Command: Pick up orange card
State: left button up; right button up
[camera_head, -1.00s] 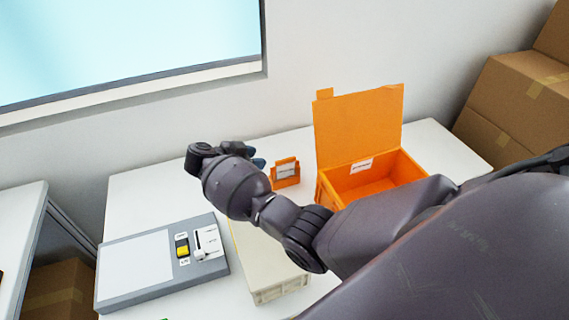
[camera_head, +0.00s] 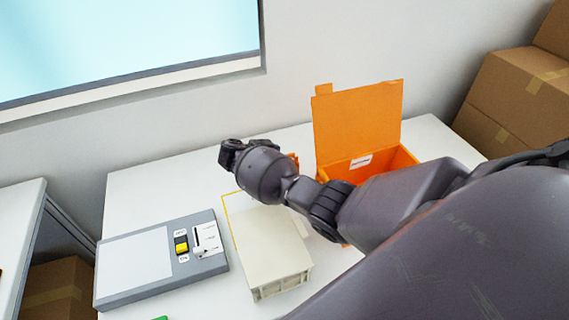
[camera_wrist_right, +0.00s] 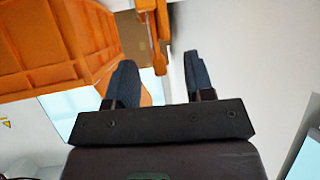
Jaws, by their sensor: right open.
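In the head view only a small orange edge of the card and its stand (camera_head: 295,159) shows; my right arm's wrist hides the rest. My right gripper (camera_wrist_right: 160,82) is open, its two dark fingers apart. In the right wrist view an upright orange piece (camera_wrist_right: 156,35), likely the card or its stand, lies ahead of the gap between the fingertips. No contact with the fingers is visible. My left gripper is not in view.
An open orange box (camera_head: 358,125) with a raised lid stands just right of my wrist. A beige box (camera_head: 268,245) and a grey switch panel (camera_head: 130,265) lie on the white table (camera_head: 140,190). Cardboard boxes (camera_head: 515,95) stand at the right.

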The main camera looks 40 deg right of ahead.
jog(key=shift+d+f, duration=0.15)
jog(key=shift+d, duration=0.2)
grip_shut()
jog(key=shift+s, duration=0.1)
jog(key=shift+r, duration=0.2)
